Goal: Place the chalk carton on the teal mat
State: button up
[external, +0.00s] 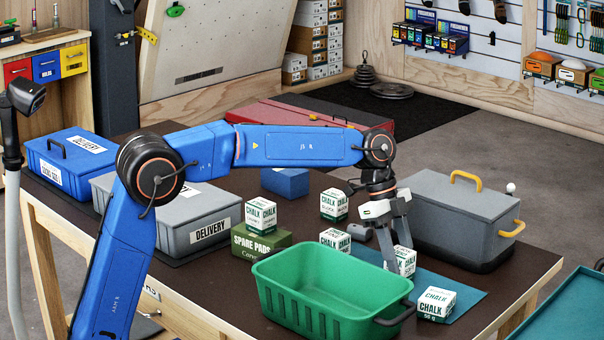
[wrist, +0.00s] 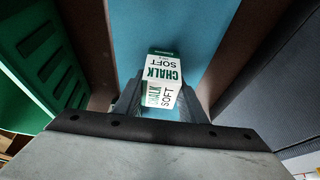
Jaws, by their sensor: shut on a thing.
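My gripper (external: 398,250) points down and is shut on a white and green chalk carton (external: 403,262). In the wrist view the carton (wrist: 161,80) sits between the fingers, with "CHALK SOFT" lettering on its faces. The teal mat (external: 462,284) lies under and around the held carton, and its surface (wrist: 205,35) fills the middle of the wrist view. I cannot tell whether the carton touches the mat. Another chalk carton (external: 436,303) stands at the mat's front edge. The green tub hides part of the mat.
The green tub (external: 325,292) stands close on the left and front of the gripper. A grey case (external: 462,215) with yellow handles stands behind and right. More chalk cartons (external: 334,205) and a green spare-pads box (external: 260,240) are to the left. A grey cylinder (external: 359,232) lies behind.

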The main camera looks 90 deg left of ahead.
jog(key=shift+f, duration=0.1)
jog(key=o, duration=1.1)
jog(key=v, duration=1.2)
